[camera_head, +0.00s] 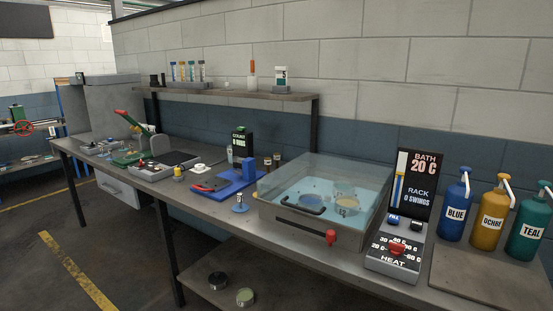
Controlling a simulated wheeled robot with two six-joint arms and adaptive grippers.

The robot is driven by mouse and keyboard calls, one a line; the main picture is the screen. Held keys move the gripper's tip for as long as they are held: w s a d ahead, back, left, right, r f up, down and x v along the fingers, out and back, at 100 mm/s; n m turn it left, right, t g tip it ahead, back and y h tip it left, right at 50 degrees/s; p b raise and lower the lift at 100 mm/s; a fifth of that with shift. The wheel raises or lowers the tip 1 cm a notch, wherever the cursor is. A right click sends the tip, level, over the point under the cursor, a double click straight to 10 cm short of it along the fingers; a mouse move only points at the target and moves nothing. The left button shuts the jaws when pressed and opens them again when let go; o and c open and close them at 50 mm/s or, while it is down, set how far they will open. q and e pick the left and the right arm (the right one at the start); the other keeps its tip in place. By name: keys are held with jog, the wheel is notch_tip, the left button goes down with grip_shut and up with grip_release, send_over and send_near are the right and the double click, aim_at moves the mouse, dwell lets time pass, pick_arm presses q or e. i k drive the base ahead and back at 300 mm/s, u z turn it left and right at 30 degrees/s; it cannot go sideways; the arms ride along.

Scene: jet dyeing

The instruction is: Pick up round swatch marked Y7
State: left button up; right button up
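No marking Y7 is readable in the head view, so I cannot tell which thing is the round swatch. A small round white item (200,168) lies on the long grey bench (222,213), left of a blue device (236,179); no marking on it can be read. Small items too tiny to identify lie in the dark tray (165,163) further left. Neither of my grippers is in view.
A shelf (238,94) runs above.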

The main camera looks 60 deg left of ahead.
aim_at(240, 209)
jog(key=u, duration=0.55)
jog(key=i, duration=0.85)
jog(key=u, duration=1.4)
jog(key=i, duration=0.6)
jog(key=u, duration=0.55)
